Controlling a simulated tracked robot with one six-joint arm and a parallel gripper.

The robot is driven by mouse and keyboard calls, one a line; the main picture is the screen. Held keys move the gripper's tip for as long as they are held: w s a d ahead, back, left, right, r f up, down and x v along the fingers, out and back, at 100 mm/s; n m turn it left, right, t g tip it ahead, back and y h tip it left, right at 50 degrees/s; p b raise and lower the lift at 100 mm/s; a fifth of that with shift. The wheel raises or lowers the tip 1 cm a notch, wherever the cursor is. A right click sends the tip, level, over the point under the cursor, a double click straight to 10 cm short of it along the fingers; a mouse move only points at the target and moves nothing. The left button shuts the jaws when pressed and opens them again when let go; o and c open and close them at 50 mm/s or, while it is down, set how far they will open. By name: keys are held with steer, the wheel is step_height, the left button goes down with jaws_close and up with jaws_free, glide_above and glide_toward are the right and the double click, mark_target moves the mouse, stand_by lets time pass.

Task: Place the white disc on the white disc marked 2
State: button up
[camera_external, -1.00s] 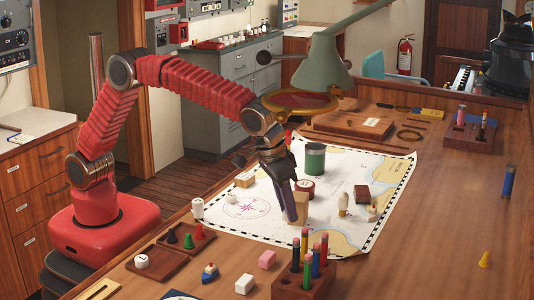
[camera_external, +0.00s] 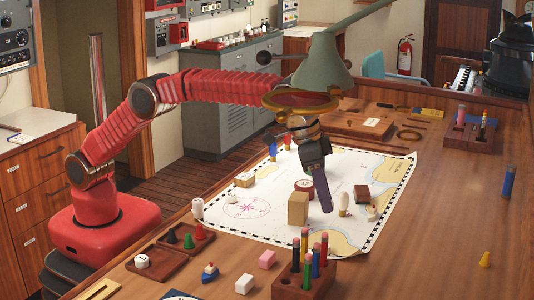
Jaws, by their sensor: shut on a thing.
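My gripper (camera_external: 325,208) points down low over the right half of the chart, to the right of the tan wooden block. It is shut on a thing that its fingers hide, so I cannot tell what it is. A white disc with a dark mark (camera_external: 141,261) lies on a brown tray (camera_external: 155,272) at the front left; its mark is too small to read. A small white disc (camera_external: 233,198) lies on the chart's left part. A white piece with a reddish top (camera_external: 372,213) sits near the chart's right edge.
The tan block (camera_external: 298,208) and a dark red round piece (camera_external: 304,186) stand left of my gripper. A cream figure (camera_external: 344,204) and a dark red block (camera_external: 362,194) stand right. A pencil holder (camera_external: 305,282) is in front. The table's right side is mostly clear.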

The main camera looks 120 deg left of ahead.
stand_by(0.3)
steer(key=shift+f, duration=3.15)
steer(key=shift+f, duration=1.85)
steer(key=o, duration=1.1)
steer(key=shift+f, duration=0.1)
